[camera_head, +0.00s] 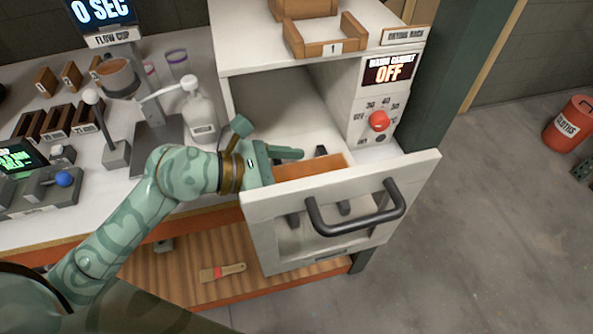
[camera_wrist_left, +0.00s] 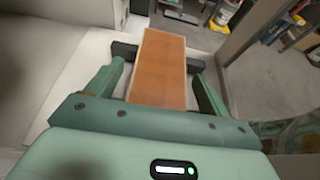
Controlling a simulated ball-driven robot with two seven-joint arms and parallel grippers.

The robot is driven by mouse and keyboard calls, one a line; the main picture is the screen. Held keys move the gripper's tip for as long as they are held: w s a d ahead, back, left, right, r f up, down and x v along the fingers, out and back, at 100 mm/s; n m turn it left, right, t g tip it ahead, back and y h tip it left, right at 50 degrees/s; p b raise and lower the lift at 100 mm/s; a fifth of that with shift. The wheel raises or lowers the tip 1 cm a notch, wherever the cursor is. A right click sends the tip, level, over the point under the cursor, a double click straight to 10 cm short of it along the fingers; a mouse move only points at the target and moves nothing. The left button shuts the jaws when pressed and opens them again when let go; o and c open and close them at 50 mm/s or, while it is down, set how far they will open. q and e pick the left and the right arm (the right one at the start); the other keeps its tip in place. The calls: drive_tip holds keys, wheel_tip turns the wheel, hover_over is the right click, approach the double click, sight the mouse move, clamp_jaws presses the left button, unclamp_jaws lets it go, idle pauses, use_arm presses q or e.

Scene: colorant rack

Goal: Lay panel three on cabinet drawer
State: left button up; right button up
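An orange-brown panel (camera_head: 310,167) lies inside the open cabinet drawer (camera_head: 425,180), behind its front wall. No number is readable on it. In the left wrist view the panel (camera_wrist_left: 160,48) rests across dark bars in the drawer. My left gripper (camera_head: 283,157) reaches into the drawer from the left. In the left wrist view its two fingers (camera_wrist_left: 160,75) stand apart, one on each side of the panel, with narrow gaps visible. In the head view the nearer finger is not clearly visible. My right gripper is in neither view.
The drawer has a dark handle (camera_head: 357,212). A pump bottle (camera_head: 200,115) stands left of the cabinet. A brush (camera_head: 222,271) lies on the lower shelf. Open floor lies at right.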

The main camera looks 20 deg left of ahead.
use_arm(q)
drive_tip(key=shift+r, duration=0.1)
drive_tip(key=shift+a+r, duration=0.1)
drive_tip(key=shift+r, duration=0.1)
drive_tip(key=v, duration=1.1)
drive_tip(key=shift+s+a+p, duration=0.25)
drive_tip(key=shift+s+p, duration=0.05)
drive_tip(key=shift+p, duration=0.15)
idle(0.6)
